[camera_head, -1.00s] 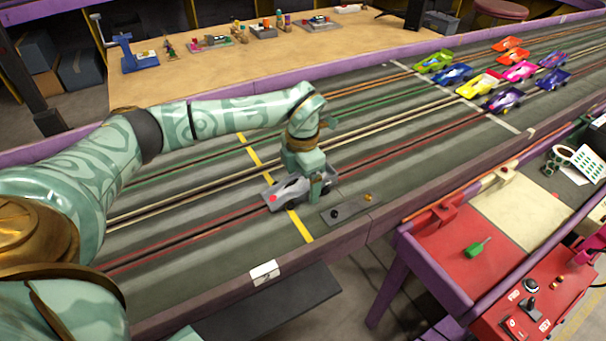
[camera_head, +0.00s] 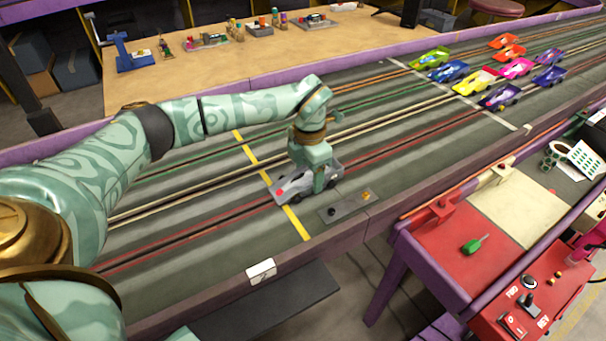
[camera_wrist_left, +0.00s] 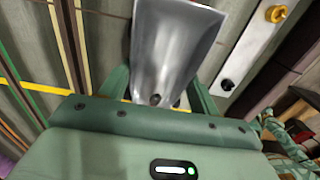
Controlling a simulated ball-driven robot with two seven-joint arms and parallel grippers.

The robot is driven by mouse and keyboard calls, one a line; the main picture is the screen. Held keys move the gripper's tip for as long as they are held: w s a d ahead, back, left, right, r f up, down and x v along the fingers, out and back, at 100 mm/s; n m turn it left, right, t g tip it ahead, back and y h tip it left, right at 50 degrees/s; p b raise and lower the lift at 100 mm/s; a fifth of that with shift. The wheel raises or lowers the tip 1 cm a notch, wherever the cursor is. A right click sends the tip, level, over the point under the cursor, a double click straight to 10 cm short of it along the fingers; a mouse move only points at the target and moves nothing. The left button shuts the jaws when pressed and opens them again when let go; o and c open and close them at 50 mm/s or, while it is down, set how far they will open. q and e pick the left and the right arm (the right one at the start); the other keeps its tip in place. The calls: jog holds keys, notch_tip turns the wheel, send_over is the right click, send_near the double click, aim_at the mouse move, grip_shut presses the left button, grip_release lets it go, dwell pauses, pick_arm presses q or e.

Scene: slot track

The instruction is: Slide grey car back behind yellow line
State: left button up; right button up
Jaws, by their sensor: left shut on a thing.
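The grey car (camera_head: 293,186), with a red spot near its left end, sits on the near lane with the red stripes. Its left end overlaps the yellow line (camera_head: 297,222), and the rest of it lies to the right of the line. My left gripper (camera_head: 318,186) reaches down over the car's right part and is shut on it. In the left wrist view the car's smooth grey body (camera_wrist_left: 175,45) lies between the two green fingers (camera_wrist_left: 160,92). The yellow line (camera_wrist_left: 47,89) also shows there, partly hidden by the gripper. My right gripper is not in view.
A grey plate with knobs (camera_head: 345,208) lies beside the car near the track's front edge. Several coloured cars, including a yellow one (camera_head: 476,82), stand far right near a white line (camera_head: 450,97). The lane left of the yellow line is clear.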

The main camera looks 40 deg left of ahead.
pick_arm(q)
jog(key=shift+w+d+b, duration=0.25)
jog(key=shift+w+d, duration=0.1)
jog(key=shift+w, duration=0.5)
jog(key=shift+w+d+b, duration=0.2)
jog(key=shift+w+d, duration=0.15)
jog(key=shift+w, duration=0.45)
jog(key=o, duration=0.8)
jog(key=shift+o, duration=0.2)
notch_tip(320, 180, up, 12)
